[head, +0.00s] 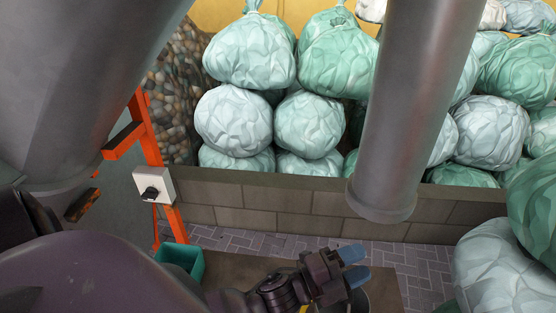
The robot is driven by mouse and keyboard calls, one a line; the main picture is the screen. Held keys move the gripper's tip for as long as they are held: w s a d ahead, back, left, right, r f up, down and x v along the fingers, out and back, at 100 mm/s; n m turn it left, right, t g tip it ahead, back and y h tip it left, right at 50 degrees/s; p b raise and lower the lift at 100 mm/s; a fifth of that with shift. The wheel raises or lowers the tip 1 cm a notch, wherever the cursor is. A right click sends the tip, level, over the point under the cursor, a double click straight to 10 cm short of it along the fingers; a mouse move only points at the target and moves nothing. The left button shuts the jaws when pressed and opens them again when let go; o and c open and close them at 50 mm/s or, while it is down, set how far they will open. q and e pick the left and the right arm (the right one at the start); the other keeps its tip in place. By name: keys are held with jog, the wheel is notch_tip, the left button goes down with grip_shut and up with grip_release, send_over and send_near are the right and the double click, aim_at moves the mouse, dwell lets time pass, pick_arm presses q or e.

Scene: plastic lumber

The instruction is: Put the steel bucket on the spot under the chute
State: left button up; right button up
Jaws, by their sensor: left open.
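My left gripper (355,265) is at the bottom middle, with its two blue-tipped fingers apart. A dark grey rounded thing (362,301) shows just below the fingers, mostly hidden by the gripper and cut by the bottom edge. It may be the steel bucket, but I cannot tell for sure, nor whether the fingers touch it. A grey metal pipe (415,100), which looks like the chute, comes down from the top and ends above and to the right of my gripper. I cannot make out a marked spot under it. My right gripper is out of view.
A flat brown surface (240,275) lies under my left gripper, beside a teal bin (182,258). A low block wall (290,204) fronts piled green bags (250,50). An orange frame (150,145) carries a switch box (153,187). Bags crowd the lower right (500,270).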

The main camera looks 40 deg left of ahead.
pick_arm(q)
jog(key=s+a+f+n+g+y, duration=0.2)
jog(key=s+a+f+n+y, duration=0.3)
jog(key=a+f+n, duration=0.2)
jog(key=s+a+f+n+g+y, duration=0.3)
jog(key=s+a+f+n+y, duration=0.3)
jog(key=f+n, duration=0.5)
jog(key=shift+s+a+n+g, duration=0.2)
jog(key=shift+a+n+g, duration=0.1)
jog(key=shift+a+n, duration=0.6)
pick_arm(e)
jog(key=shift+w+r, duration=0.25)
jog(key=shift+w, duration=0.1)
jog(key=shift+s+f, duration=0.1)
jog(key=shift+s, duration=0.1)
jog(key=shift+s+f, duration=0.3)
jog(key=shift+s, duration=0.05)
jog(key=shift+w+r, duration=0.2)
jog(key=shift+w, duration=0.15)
